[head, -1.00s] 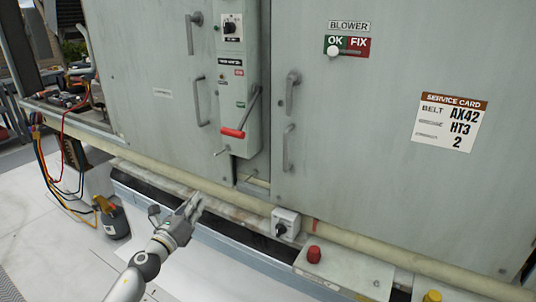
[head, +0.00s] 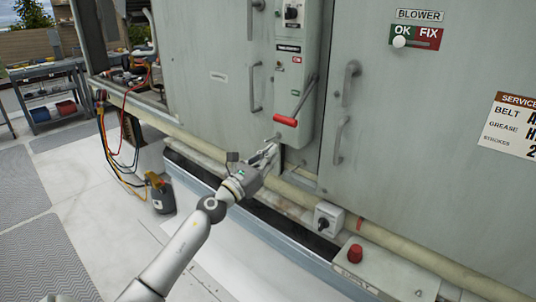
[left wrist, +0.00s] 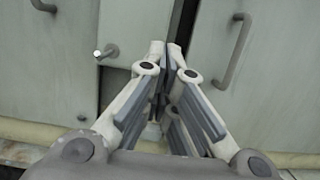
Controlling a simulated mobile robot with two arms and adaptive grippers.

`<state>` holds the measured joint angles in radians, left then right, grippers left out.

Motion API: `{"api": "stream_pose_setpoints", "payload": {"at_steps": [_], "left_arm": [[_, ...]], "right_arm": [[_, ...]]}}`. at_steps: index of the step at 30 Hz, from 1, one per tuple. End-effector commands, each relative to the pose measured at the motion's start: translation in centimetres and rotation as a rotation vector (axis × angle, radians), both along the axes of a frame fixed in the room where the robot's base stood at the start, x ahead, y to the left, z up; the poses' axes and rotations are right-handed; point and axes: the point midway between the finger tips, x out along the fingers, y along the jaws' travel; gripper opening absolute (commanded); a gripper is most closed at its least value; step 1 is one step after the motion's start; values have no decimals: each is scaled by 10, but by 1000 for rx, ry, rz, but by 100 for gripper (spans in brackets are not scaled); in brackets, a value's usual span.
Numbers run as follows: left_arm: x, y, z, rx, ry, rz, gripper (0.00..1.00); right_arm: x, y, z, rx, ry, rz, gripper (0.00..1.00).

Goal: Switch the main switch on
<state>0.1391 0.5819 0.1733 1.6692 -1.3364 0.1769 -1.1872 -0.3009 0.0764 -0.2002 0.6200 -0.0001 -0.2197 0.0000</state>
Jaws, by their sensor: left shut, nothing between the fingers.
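The grey switch box (head: 298,70) is fixed on the cabinet between two doors. Its lever has a red grip (head: 285,121) and hangs down, slanting to the left. A black rotary knob (head: 291,13) is at the top of the box. My left gripper (head: 272,150) is shut and empty, just below the box and below the red grip. In the left wrist view its fingers (left wrist: 166,48) are together, in front of the cabinet. A small metal pin (left wrist: 107,52) is up and left of them. The red grip is not in that view. My right gripper is not in view.
A pale pipe (head: 290,193) runs along the cabinet's foot, with a small rotary switch box (head: 328,218) beside it. A box with a red button (head: 355,253) stands at front. Door handles (head: 340,140) flank the switch box. A blower slider (head: 399,42) is at upper right.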

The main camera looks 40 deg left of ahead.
Motion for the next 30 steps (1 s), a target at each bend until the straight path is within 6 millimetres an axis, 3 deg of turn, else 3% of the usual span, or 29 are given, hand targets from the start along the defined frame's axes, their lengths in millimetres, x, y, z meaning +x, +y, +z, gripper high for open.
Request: {"api": "stream_pose_setpoints", "payload": {"at_steps": [13, 19, 30], "left_arm": [[70, -6, 22, -1, -2, 0, 0], [53, -4, 43, 1, 2, 0, 0], [45, -3, 50, 1, 1, 1, 0]], "right_arm": [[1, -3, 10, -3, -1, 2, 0], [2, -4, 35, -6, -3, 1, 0], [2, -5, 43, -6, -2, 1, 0]]}}
